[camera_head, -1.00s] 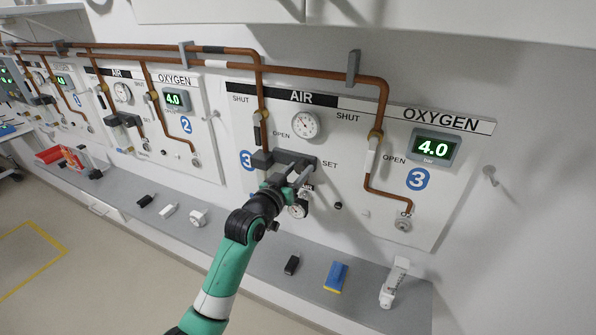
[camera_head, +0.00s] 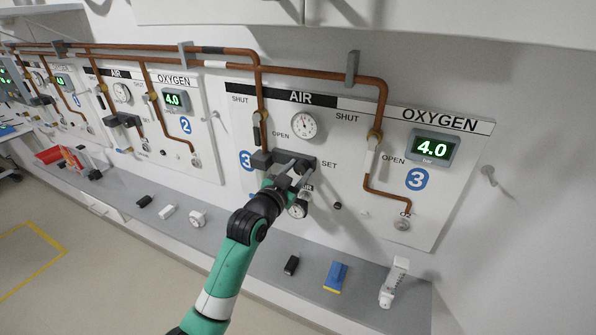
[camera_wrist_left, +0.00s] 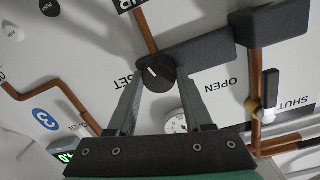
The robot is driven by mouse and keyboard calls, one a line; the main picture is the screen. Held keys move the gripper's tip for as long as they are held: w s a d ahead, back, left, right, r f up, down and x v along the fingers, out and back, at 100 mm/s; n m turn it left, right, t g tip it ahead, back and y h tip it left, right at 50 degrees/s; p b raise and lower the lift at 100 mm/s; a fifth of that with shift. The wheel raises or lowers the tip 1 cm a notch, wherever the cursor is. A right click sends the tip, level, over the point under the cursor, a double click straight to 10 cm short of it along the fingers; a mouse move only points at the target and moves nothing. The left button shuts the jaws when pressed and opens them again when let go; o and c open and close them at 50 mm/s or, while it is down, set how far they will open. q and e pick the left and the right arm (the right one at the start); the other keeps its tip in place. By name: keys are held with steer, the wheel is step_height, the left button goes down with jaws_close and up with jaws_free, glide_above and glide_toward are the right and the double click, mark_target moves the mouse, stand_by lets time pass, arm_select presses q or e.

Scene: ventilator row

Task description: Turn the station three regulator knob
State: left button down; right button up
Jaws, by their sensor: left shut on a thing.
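The station three regulator (camera_head: 262,160) is a dark grey block on the air pipe, left of the SET label. Its knob is black and round with a white pointer line; it shows in the left wrist view (camera_wrist_left: 154,76) and is largely hidden behind my gripper in the head view. My left gripper (camera_head: 292,172) reaches it from below. In the left wrist view my left gripper (camera_wrist_left: 160,78) has one finger on each side of the knob, shut on it. The station three air gauge (camera_head: 304,125) is above the regulator. My right gripper is not in view.
A copper pipe (camera_head: 263,90) runs down to the regulator. The black valve lever (camera_head: 256,134) is above it. The grey shelf (camera_head: 235,237) below holds a blue block (camera_head: 336,274) and several small items.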

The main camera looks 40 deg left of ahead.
arm_select(q)
steer(key=shift+c, duration=1.5)
jaws_free()
steer(key=shift+s, duration=0.1)
steer(key=p+v, duration=0.1)
steer(key=v, duration=1)
steer(key=shift+s, duration=0.25)
steer(key=shift+d, duration=0.15)
